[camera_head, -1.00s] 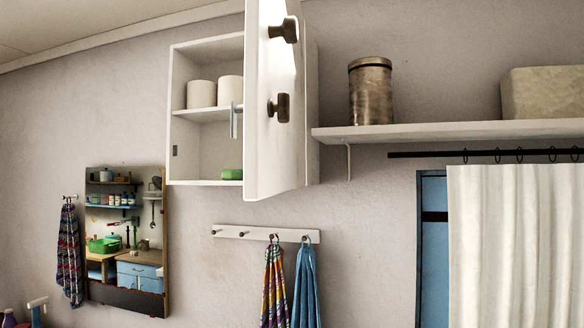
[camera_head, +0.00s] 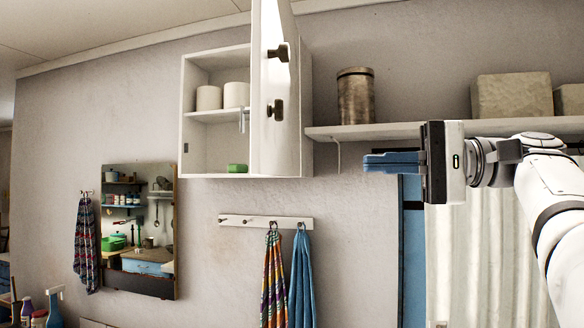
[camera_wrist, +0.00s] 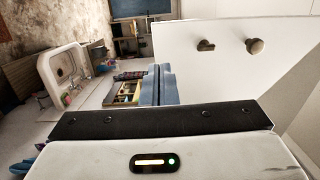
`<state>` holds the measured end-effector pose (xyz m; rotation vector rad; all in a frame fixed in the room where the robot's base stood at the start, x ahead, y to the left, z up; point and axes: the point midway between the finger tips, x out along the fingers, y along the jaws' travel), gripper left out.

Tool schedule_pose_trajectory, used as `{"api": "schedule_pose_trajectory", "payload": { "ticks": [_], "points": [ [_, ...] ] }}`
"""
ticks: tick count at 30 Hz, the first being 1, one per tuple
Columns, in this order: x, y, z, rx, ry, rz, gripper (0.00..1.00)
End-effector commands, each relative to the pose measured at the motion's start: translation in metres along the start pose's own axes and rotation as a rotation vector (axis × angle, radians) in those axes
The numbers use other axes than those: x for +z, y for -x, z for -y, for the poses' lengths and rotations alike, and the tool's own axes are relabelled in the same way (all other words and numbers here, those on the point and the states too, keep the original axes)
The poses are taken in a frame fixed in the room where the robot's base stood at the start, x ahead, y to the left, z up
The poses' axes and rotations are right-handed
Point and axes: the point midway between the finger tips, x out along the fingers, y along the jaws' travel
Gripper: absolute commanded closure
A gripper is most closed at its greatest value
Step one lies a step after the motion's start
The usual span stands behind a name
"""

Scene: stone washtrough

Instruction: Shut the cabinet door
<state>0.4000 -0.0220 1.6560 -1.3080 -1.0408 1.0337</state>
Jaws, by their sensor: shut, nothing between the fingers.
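The white wall cabinet (camera_head: 215,52) stands open in the head view. Its white door (camera_head: 270,150) is swung far out towards the camera, with two dark knobs (camera_head: 276,110) on its face. Inside are two pale round containers (camera_head: 236,94) on a shelf and a small green item (camera_head: 238,168) at the bottom. My gripper (camera_head: 372,163) is to the right of the door, apart from it in the picture, with its blue fingers together and empty. In the wrist view the door (camera_wrist: 205,75) and both knobs (camera_wrist: 254,46) lie above and right of the fingers (camera_wrist: 157,86).
A shelf (camera_head: 375,132) behind my gripper bears a metal canister (camera_head: 355,97) and a pale box (camera_head: 511,97). A peg rail (camera_head: 250,219) with two towels (camera_head: 302,277) hangs below the cabinet. A mirror (camera_head: 138,230) is at the left, and a curtain (camera_head: 460,265) at the right.

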Motion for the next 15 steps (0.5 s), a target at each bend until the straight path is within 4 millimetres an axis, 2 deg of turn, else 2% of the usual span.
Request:
{"api": "schedule_pose_trajectory", "payload": {
  "ticks": [15],
  "points": [
    [0.004, -0.101, 0.002, 0.002, -0.001, 0.02, 1.0]
  ]
}}
